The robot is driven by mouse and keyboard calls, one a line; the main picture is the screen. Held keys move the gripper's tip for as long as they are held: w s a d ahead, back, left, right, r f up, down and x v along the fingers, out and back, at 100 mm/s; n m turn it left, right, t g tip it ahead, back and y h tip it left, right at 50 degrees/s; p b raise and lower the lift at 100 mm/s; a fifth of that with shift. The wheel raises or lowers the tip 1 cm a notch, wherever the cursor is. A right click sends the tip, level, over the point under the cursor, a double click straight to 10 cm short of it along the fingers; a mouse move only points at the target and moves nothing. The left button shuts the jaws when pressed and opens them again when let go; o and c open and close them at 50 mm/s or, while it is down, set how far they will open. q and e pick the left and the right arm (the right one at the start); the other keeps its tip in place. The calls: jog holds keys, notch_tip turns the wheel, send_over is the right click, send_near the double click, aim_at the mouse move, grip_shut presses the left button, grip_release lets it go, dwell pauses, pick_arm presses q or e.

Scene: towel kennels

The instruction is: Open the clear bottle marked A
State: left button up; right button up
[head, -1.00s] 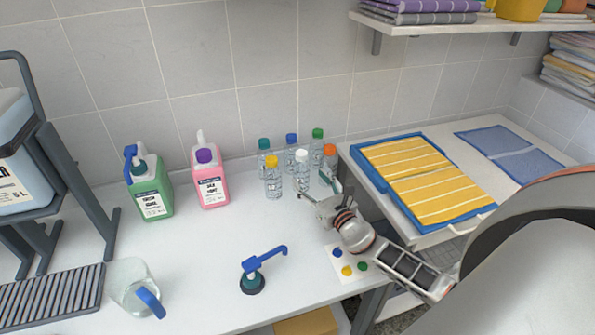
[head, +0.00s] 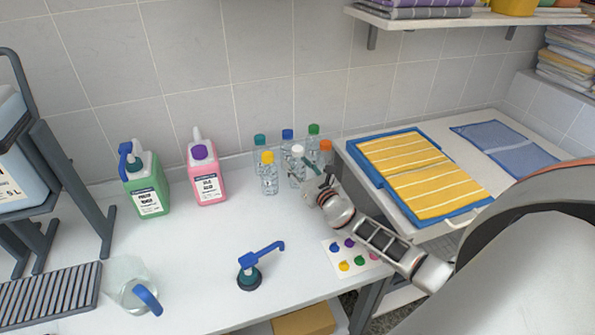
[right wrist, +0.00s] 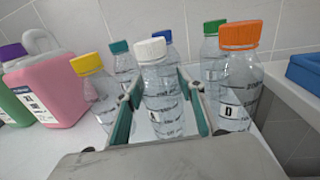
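The clear bottle marked A (right wrist: 160,105) has a white cap (right wrist: 150,50) and stands upright among other clear bottles. In the head view its white cap (head: 298,151) shows, with its body partly behind my right gripper. My right gripper (head: 315,180) reaches in from the right at the bottle group. In the right wrist view its teal fingers (right wrist: 162,88) are open, one on each side of bottle A, below the cap. I cannot tell whether either finger touches it. My left gripper is not in view.
Close around stand clear bottles with yellow (right wrist: 86,64), teal (right wrist: 119,47), blue (right wrist: 162,37), green (right wrist: 214,27) and orange caps; the orange-capped one is marked D (right wrist: 236,100). Pink (head: 208,180) and green jugs (head: 150,190) stand left.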

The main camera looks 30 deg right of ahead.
aim_at(300, 156)
jog(key=c, duration=0.4)
jog(key=shift+r+p, duration=0.65)
jog(key=shift+r, duration=0.2)
jog(key=shift+r+p, duration=0.6)
jog(key=shift+r, duration=0.6)
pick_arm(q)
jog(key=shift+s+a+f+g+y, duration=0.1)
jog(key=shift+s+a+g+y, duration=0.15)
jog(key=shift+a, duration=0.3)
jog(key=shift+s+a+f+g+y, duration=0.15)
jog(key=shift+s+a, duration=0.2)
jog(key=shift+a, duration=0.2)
pick_arm(e)
notch_tip(300, 156, up, 16)
jog(key=shift+f, duration=0.1)
